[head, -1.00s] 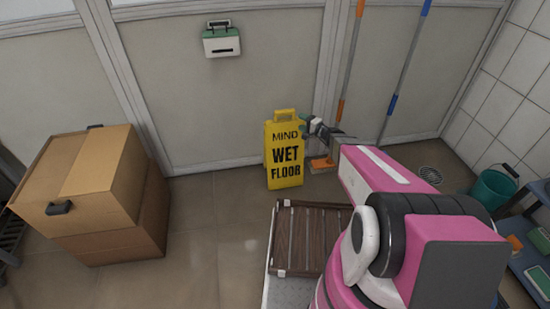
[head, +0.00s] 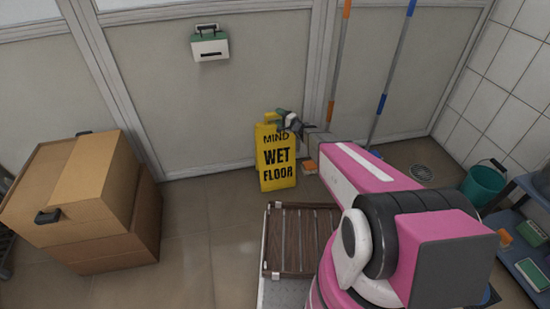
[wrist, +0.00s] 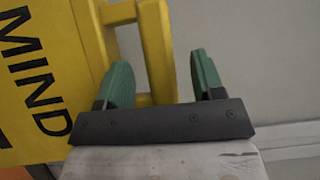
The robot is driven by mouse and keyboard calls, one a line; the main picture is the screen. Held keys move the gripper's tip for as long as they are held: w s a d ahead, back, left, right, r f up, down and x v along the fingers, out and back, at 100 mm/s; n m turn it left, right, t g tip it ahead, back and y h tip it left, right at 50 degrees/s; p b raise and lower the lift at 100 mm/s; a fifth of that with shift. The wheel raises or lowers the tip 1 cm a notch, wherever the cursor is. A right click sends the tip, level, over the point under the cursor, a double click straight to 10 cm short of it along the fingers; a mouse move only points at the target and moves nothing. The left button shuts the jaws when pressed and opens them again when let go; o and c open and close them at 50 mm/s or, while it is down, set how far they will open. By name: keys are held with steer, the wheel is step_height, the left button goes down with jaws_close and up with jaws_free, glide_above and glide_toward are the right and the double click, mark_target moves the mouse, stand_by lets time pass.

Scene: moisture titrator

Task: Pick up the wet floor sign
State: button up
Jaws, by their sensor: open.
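The yellow wet floor sign (head: 276,160) stands upright on the floor near the wall, with black text on its face. In the wrist view its face with "MIND" (wrist: 30,80) fills the left side, and its handle (wrist: 157,50) rises beside and behind my gripper's left finger. My gripper (head: 276,116) is at the top of the sign in the head view and hides part of the handle. In the wrist view my gripper (wrist: 158,78) has its two green fingers apart, with part of the yellow handle showing between them. I cannot tell whether they touch it.
Stacked cardboard boxes (head: 80,205) stand at the left. A slatted wooden tray (head: 298,240) lies in front of the sign. Two poles (head: 396,75) lean on the back wall. A teal bucket (head: 483,185) stands at the right. Floor left of the sign is clear.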

steer(key=shift+x, duration=1.2)
jaws_close()
steer(key=shift+r, duration=0.15)
